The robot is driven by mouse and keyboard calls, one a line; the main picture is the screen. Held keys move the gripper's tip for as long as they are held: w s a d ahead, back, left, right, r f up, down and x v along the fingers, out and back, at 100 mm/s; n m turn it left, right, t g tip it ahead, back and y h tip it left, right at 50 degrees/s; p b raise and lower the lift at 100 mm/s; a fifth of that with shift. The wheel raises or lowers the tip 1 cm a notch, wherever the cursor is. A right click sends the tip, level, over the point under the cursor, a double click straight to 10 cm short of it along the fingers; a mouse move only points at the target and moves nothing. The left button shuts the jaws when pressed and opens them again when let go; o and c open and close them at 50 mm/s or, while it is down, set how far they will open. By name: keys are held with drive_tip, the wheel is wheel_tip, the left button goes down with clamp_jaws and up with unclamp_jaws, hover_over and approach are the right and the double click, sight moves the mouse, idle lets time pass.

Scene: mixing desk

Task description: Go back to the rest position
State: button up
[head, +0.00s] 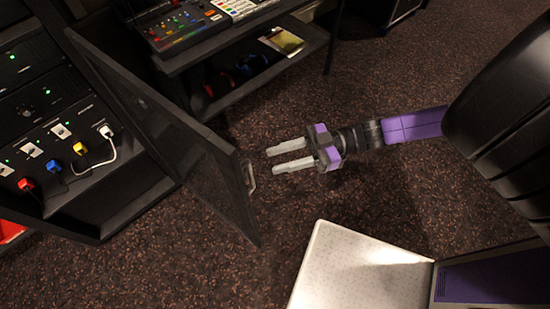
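My gripper (281,157) shows in the middle of the head view, with its two pale fingers apart and nothing between them. It points left, toward the open black rack door (165,140). The fingertips are close to the door's free edge and its light handle (250,178). They look apart from it, though the exact depth gap is hard to tell. My purple and black arm reaches in from the right.
The rack (45,110) at left holds panels with coloured plugs and a white cable (113,150). Speckled carpet (430,75) lies free behind my arm.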

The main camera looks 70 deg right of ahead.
idle(0.5)
drive_tip(key=s+a+m+h, duration=0.1)
drive_tip(key=s+a+h, duration=0.4)
drive_tip(key=a, duration=0.4)
drive_tip(key=s+a+r+m+h, duration=0.2)
drive_tip(key=a+r+m+h, duration=0.1)
drive_tip(key=r+m+h, duration=0.3)
drive_tip(key=shift+s+a+r+m+t, duration=0.25)
drive_tip(key=shift+a+r+m+t, duration=0.15)
drive_tip(key=shift+r, duration=0.45)
drive_tip(key=shift+d, duration=0.1)
